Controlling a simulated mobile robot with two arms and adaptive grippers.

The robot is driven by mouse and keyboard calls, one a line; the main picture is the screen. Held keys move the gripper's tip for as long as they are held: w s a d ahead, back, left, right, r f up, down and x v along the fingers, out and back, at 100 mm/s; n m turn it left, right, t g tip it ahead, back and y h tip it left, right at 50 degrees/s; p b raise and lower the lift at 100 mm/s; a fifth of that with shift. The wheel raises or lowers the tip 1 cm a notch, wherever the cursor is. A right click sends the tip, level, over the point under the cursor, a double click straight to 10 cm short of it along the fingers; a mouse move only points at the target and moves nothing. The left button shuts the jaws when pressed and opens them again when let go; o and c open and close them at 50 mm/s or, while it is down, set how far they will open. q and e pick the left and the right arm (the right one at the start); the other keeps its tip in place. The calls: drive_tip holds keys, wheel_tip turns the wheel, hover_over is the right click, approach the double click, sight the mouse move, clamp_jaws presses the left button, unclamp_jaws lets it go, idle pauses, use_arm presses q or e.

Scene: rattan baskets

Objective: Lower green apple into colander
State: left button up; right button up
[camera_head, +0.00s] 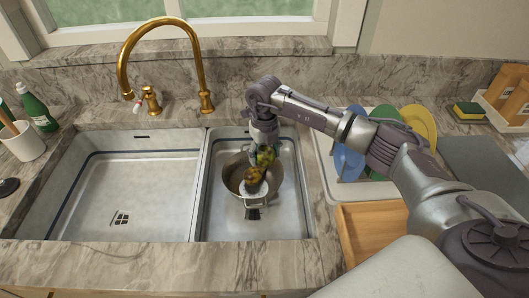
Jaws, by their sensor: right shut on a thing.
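My right gripper (264,146) points down over the right sink basin and is shut on a green apple (266,157). The metal colander (233,173) sits in that basin, below the gripper. The apple is over the right side of the colander's opening; I cannot tell whether it touches anything inside. A yellowish-brown fruit (253,175) shows in the colander, just below the apple. The gripper and the apple hide part of the far right rim. My left gripper is not in view.
The left sink basin (120,190) is empty. A gold faucet (203,80) rises behind the sink. A dish rack with plates (418,122) stands to the right, with a wooden board (375,228) before it. A green bottle (38,110) and a white cup (23,143) stand at left.

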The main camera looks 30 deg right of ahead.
idle(0.4)
drive_tip(key=shift+f, duration=0.1)
drive_tip(key=shift+f+b, duration=0.7)
drive_tip(key=shift+f, duration=0.1)
drive_tip(key=shift+s+a+f+b, duration=0.1)
drive_tip(key=shift+a+f+b, duration=0.05)
drive_tip(key=shift+f+b, duration=0.6)
drive_tip(key=shift+s+a+f+b, duration=0.15)
drive_tip(key=shift+f+b, duration=0.35)
drive_tip(key=shift+f, duration=0.35)
drive_tip(key=shift+s+a+f+b, duration=0.1)
drive_tip(key=shift+f+b, duration=0.55)
drive_tip(key=shift+f, duration=0.15)
drive_tip(key=shift+d+f+b, duration=0.2)
drive_tip(key=shift+f+b, duration=0.15)
drive_tip(key=shift+f, duration=0.2)
drive_tip(key=shift+w+d+f, duration=0.15)
drive_tip(key=shift+d+f, duration=0.1)
drive_tip(key=shift+f, duration=0.05)
drive_tip(key=shift+w+d, duration=0.1)
drive_tip(key=shift+d, duration=0.05)
drive_tip(key=shift+r, duration=0.1)
